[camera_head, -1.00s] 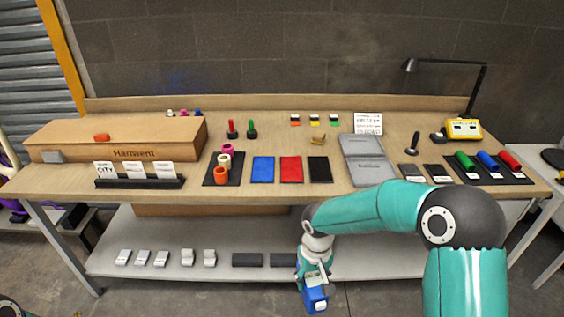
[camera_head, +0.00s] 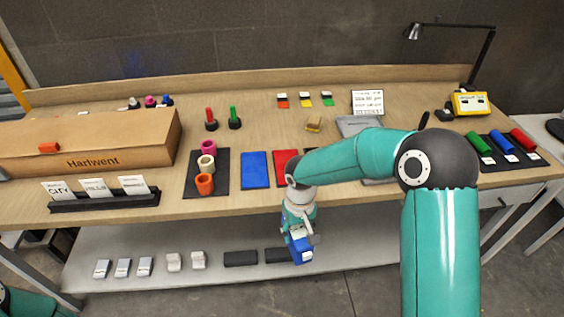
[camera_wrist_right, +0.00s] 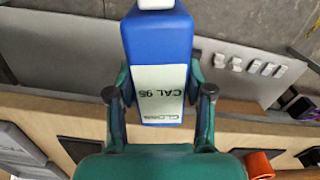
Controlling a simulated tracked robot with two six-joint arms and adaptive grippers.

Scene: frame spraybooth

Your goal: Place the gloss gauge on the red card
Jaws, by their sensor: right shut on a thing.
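The gloss gauge (camera_head: 301,249) is a blue block with a white label. The label reads "GLOSS CAL 95" upside down in the right wrist view, where the gauge (camera_wrist_right: 158,45) stands between both fingers. My right gripper (camera_head: 299,232) is shut on it and holds it in front of the table's front edge, below the tabletop in the picture. The red card (camera_head: 284,160) lies flat on the table, above the gripper in the head view. My right forearm hides its right part. My left gripper is out of view.
A blue card (camera_head: 255,170) lies left of the red one. A dark mat (camera_head: 220,185) with coloured rings is further left. A sign holder (camera_head: 105,202) stands near the front edge. Grey and dark blocks (camera_head: 240,258) lie on the lower shelf (camera_head: 210,277).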

